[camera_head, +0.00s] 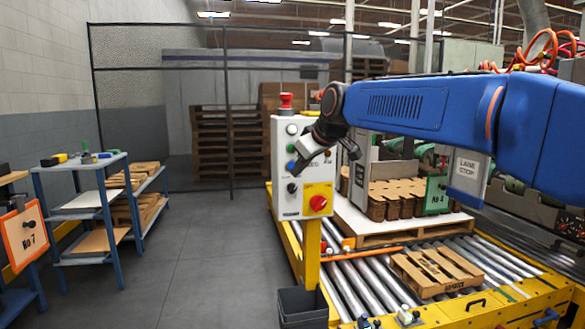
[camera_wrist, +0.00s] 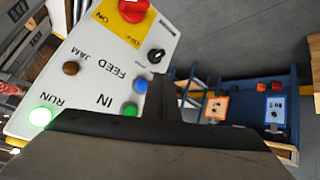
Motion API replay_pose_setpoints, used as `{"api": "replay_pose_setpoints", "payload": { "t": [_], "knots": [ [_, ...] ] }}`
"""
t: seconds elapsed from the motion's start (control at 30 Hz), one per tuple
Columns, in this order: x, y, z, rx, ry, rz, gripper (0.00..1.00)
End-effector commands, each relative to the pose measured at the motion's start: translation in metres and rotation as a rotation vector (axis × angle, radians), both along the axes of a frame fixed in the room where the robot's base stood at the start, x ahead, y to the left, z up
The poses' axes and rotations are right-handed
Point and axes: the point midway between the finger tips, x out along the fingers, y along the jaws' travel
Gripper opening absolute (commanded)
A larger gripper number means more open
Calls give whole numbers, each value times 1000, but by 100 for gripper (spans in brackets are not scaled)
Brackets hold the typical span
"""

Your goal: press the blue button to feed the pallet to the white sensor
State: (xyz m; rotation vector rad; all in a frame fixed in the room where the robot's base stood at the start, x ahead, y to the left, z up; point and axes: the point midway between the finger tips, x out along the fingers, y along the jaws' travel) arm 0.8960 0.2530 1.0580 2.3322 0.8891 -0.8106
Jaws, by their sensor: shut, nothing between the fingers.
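The blue button (camera_head: 291,165) is on the left side of a white control box, and shows in the wrist view (camera_wrist: 140,86) beside the word IN. My gripper (camera_head: 299,163) is shut and empty, its tip close to the blue button; I cannot tell whether they touch. In the wrist view the dark gripper (camera_wrist: 165,105) covers the bottom of the picture, just below the button. The wooden pallet (camera_head: 435,270) lies empty on the roller conveyor at the right. A small white sensor-like piece (camera_head: 404,314) stands at the conveyor's near edge; whether it is the white sensor is unclear.
The control box (camera_head: 285,205) also carries a green button (camera_wrist: 130,110), a lit green RUN lamp (camera_wrist: 40,117), a black knob (camera_wrist: 155,56) and a red rotary switch (camera_head: 318,203). A loaded pallet (camera_head: 372,240) stands behind.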

Motion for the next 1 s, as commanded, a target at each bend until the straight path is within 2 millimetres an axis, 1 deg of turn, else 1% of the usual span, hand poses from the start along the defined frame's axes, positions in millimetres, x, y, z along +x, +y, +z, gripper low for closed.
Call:
{"api": "replay_pose_setpoints", "payload": {
  "t": [0.2,0.37,1.0],
  "knots": [
    [-18,-5,1,0,-1,1,0],
    [-27,-7,0,-1,0,1,0],
    [-27,-8,0,0,0,0,0]
  ]
}}
